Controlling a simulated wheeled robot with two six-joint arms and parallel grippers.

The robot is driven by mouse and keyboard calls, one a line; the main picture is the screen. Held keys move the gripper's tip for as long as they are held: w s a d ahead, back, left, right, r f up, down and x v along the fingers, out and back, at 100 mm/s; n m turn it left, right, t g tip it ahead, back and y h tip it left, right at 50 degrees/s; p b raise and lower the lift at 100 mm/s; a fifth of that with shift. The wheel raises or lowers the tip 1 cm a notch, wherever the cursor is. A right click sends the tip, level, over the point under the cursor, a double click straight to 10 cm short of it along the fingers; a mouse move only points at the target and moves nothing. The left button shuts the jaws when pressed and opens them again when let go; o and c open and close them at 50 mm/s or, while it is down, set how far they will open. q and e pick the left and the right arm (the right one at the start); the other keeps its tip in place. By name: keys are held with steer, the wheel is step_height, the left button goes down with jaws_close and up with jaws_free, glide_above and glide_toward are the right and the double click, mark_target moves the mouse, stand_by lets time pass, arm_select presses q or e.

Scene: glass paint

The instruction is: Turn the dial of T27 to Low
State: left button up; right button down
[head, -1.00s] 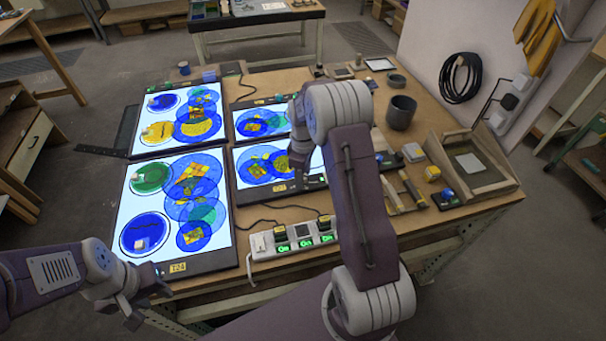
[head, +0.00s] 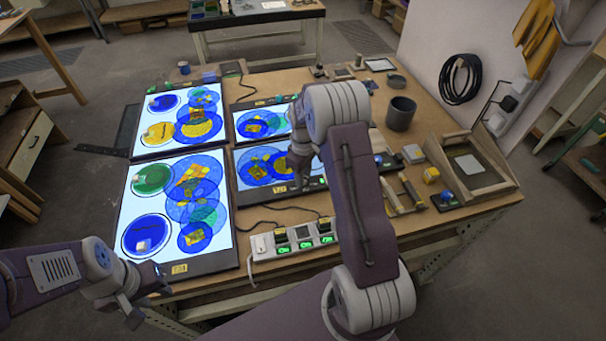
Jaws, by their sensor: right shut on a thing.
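The light panel T27 (head: 241,185) lies at the middle of the bench, its yellow tag (head: 280,188) on the front edge. Its lit face is dimmer than the other panels and bears blue and yellow glass pieces. My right gripper (head: 301,184) points down at the panel's front edge, right of the tag, and is shut on the dial there. The dial is hidden by the fingers, so its mark cannot be read. My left gripper (head: 150,304) is open and empty in front of the bench, at lower left.
Two brighter panels (head: 145,213) with glass pieces lie on the left. A smaller panel (head: 239,115) lies behind T27. A power strip (head: 293,241) with green lights and cables lies in front. Tools, a grey cup (head: 400,113) and a wooden tray (head: 501,184) stand on the right.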

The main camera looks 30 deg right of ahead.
steer(key=m, duration=0.2)
steer(key=m+p, duration=0.1)
steer(key=m, duration=0.1)
steer(key=shift+w+d+r+m, duration=0.1)
steer(key=shift+r+m, duration=0.1)
steer(key=shift+m, duration=0.1)
steer(key=m+p, duration=0.1)
steer(key=m, duration=0.4)
steer(key=shift+p, duration=0.4)
steer(key=m+p, duration=0.1)
steer(key=m, duration=0.4)
steer(key=shift+w+d+m, duration=0.1)
steer(key=shift+m, duration=0.3)
steer(key=m, duration=0.5)
steer(key=shift+m, duration=0.4)
steer(key=c, duration=1.2)
jaws_free()
steer(key=shift+o, duration=0.3)
steer(key=shift+s+f, duration=0.1)
steer(key=shift+s, duration=0.1)
